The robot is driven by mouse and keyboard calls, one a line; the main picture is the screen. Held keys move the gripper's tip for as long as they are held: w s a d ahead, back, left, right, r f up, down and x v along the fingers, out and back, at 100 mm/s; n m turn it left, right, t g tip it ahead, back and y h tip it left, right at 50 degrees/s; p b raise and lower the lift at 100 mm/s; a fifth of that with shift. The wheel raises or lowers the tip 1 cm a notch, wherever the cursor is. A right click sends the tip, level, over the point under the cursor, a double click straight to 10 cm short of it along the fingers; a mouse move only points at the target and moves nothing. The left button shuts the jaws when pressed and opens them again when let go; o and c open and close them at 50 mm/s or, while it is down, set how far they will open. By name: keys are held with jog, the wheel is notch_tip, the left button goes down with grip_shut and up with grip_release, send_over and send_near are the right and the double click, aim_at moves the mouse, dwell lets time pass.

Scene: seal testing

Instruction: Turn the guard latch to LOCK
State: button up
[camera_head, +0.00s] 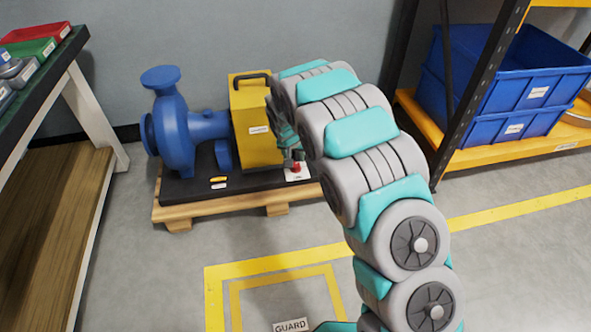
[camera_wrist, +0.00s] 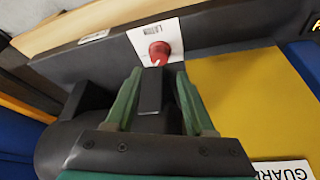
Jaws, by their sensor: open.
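The guard latch is a red round knob (camera_wrist: 160,52) with a small pale mark, on a white plate (camera_wrist: 174,36) lettered LATCH in the wrist view. In the head view the red knob (camera_head: 296,167) shows low, beside the yellow guard's foot. My gripper (camera_wrist: 160,72) is open, its two green fingers pointing at the knob with their tips just short of it in the picture. A dark block (camera_wrist: 151,90) shows between the fingers; I cannot tell what it belongs to. Contact with the knob cannot be told. The LOCK marking is not readable.
The yellow guard (camera_head: 252,110) with a black handle stands beside the blue pump (camera_head: 172,125) on a black base over a wooden pallet (camera_head: 200,210). A shelf with blue bins (camera_head: 500,85) is at right, a workbench (camera_head: 45,75) at left.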

aim_at(296, 164)
jog(key=b+x, duration=0.1)
jog(key=x, duration=0.6)
jog(key=shift+w+d+f, duration=0.1)
jog(key=shift+w+f, duration=0.05)
jog(key=shift+f, duration=0.1)
grip_shut()
